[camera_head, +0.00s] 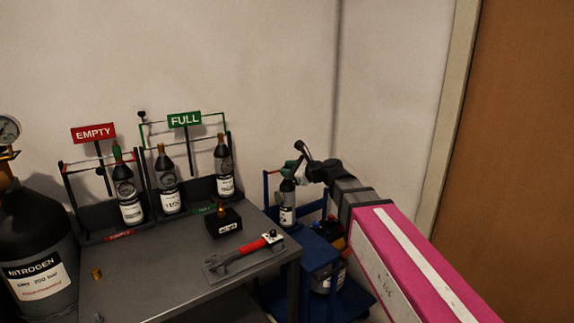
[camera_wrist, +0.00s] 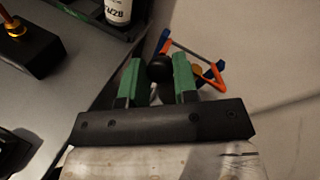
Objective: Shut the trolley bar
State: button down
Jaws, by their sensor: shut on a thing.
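The blue trolley (camera_head: 318,252) stands right of the workbench, below my arm. A dark bottle with a white label (camera_head: 287,214) stands upright on it. My gripper (camera_head: 292,170) is just above this bottle, and its green fingers show in the wrist view (camera_wrist: 159,78). They are closed around a round black piece (camera_wrist: 160,68); I cannot tell whether it is a knob of the bar or a bottle top. Beyond it, in the wrist view, is a bar with orange and blue ends (camera_wrist: 198,52). Whether the bar is open or shut is unclear.
The grey workbench (camera_head: 165,290) holds a red-handled wrench (camera_head: 247,252), a black block (camera_head: 224,223) and a rack with several bottles under EMPTY (camera_head: 93,133) and FULL (camera_head: 185,121) signs. A large nitrogen cylinder (camera_head: 35,250) stands left. The wall is close behind.

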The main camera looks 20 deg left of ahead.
jog(key=shift+s+d+f, duration=0.2)
jog(key=shift+f, duration=0.95)
jog(key=shift+s+d+f, duration=0.15)
jog(key=shift+f, duration=0.95)
jog(key=shift+s+d+f, duration=0.2)
jog(key=shift+f, duration=0.95)
jog(key=c, duration=0.9)
grip_release()
jog(key=shift+a, duration=0.1)
jog(key=shift+r, duration=0.1)
jog(key=v, duration=1)
jog(key=shift+d, duration=0.4)
jog(key=shift+s, duration=0.1)
